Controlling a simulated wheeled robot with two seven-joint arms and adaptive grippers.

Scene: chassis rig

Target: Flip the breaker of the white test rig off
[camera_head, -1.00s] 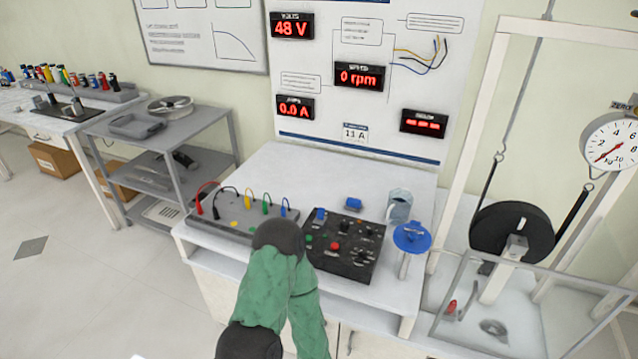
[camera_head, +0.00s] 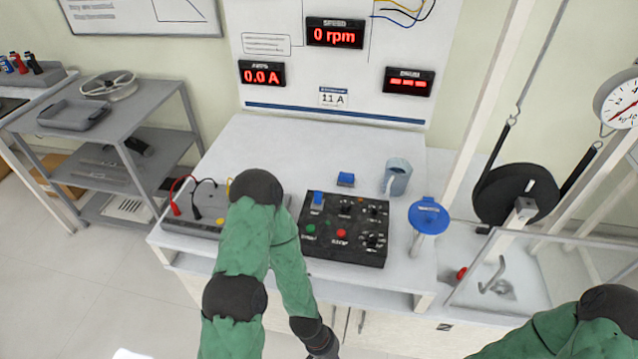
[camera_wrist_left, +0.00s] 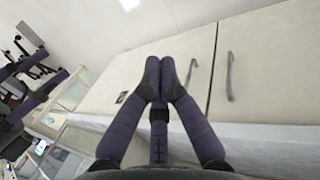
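The white test rig (camera_head: 262,138) stands ahead with a black control box (camera_head: 342,250) on its top. A blue switch (camera_head: 317,199) at the box's back left corner looks like the breaker; its position is too small to read. Red and green buttons and dark knobs sit on the box. My left arm crosses the bench's left part, left of the box, and bends down to its wrist below the bench's front edge. In the left wrist view my left gripper (camera_wrist_left: 164,78) has its fingers together, with nothing seen between them, before white cabinet doors (camera_wrist_left: 265,65). My right gripper is out of view.
A small blue block (camera_head: 346,179), a grey cup (camera_head: 396,177) and a blue round-topped post (camera_head: 428,216) stand near the box. A terminal board (camera_head: 190,224) with cables is partly hidden by my left arm. A weight frame stands right. The display reads 0.0 A (camera_head: 262,74).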

